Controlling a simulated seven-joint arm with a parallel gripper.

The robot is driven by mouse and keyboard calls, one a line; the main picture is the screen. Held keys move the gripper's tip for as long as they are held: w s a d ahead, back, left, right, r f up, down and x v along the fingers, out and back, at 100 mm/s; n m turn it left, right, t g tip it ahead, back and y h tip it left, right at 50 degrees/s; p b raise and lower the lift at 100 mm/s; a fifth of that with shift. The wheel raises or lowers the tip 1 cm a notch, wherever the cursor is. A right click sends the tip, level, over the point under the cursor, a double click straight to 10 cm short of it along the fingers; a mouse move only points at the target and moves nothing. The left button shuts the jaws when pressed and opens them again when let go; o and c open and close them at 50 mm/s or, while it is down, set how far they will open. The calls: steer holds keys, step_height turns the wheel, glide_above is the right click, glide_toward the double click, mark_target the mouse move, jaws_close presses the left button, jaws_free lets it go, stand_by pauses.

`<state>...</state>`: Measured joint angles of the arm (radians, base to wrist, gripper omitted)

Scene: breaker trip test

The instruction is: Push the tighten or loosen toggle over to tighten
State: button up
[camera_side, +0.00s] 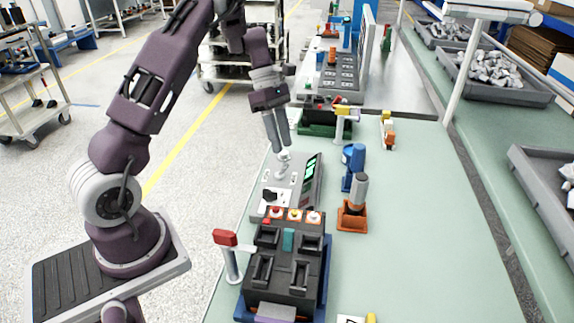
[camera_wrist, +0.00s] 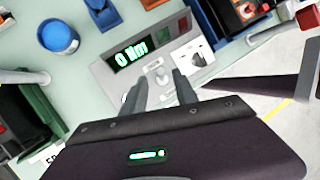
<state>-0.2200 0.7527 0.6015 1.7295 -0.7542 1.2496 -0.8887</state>
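The tester panel (camera_side: 303,203) is a grey box on the green bench, with a lit green display (camera_side: 309,171). In the wrist view the display (camera_wrist: 131,53) reads "0 Nm". A small pale toggle (camera_side: 284,160) stands up from the panel; it also shows in the wrist view (camera_wrist: 158,73). Which way it leans I cannot tell. My gripper (camera_side: 281,149) points down just above the toggle. In the wrist view its two fingers (camera_wrist: 161,76) are apart with the toggle seen between them, and nothing is held. Contact cannot be told.
A black knob on a white plate (camera_wrist: 195,57) sits beside the toggle. A black breaker fixture (camera_side: 285,262) with buttons and a red-topped lever (camera_side: 226,238) stand in front. Bench right of these is clear.

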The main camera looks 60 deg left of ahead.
mark_target(287, 164)
steer(key=x, duration=0.7)
steer(key=shift+f, duration=0.1)
jaws_close()
